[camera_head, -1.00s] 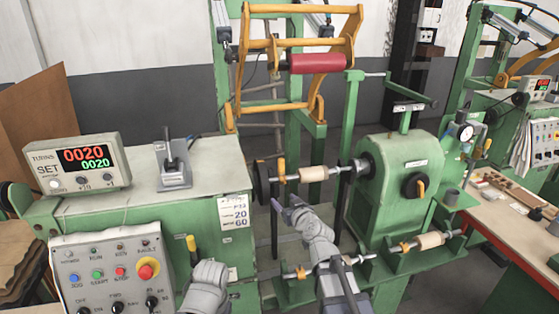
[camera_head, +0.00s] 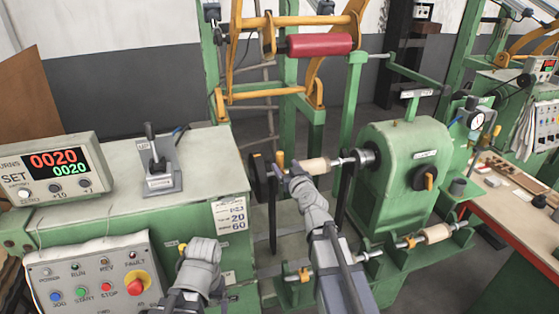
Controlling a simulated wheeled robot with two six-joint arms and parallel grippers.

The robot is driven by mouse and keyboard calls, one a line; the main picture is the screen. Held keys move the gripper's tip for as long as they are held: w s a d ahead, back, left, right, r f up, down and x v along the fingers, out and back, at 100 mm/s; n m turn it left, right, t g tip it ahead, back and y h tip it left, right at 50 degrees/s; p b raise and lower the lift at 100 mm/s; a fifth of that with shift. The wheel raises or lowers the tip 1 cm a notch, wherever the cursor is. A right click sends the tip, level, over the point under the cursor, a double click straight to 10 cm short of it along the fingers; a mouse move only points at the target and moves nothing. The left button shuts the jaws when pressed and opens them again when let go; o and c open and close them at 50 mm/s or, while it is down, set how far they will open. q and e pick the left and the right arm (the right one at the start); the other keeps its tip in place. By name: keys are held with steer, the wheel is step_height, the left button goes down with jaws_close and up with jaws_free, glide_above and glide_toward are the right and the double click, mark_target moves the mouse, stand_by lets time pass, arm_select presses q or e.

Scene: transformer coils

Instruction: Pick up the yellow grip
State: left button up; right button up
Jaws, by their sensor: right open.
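A small yellow grip (camera_head: 280,160) sits on the upper spindle, between the dark disc on the left and the pale wooden roller (camera_head: 315,166). My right gripper (camera_head: 289,168) is open at the spindle, with its fingertips beside the yellow grip and partly covering its lower part. I cannot tell whether they touch it. My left gripper (camera_head: 204,252) is low in front of the green cabinet, close to a yellow handle (camera_head: 182,247); its fingers do not show clearly.
Other yellow grips sit on the lower spindle (camera_head: 304,274), beside another wooden roller (camera_head: 433,233). The green headstock (camera_head: 400,170) stands to the right. Dark upright bars flank the upper spindle. A control panel (camera_head: 90,275) and counter box (camera_head: 55,170) stand at left.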

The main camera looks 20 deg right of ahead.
mark_target(281, 164)
steer(key=shift+w+f, duration=0.2)
steer(key=shift+w, duration=0.5)
steer(key=shift+w+f, duration=0.1)
steer(key=shift+w, duration=0.1)
steer(key=w, duration=0.1)
steer(key=w+f+b, duration=0.1)
steer(key=w, duration=0.1)
steer(key=w+b, duration=0.1)
steer(key=shift+w+a+f, duration=0.1)
steer(key=shift+w+f, duration=0.15)
steer(key=shift+s, duration=0.1)
jaws_close()
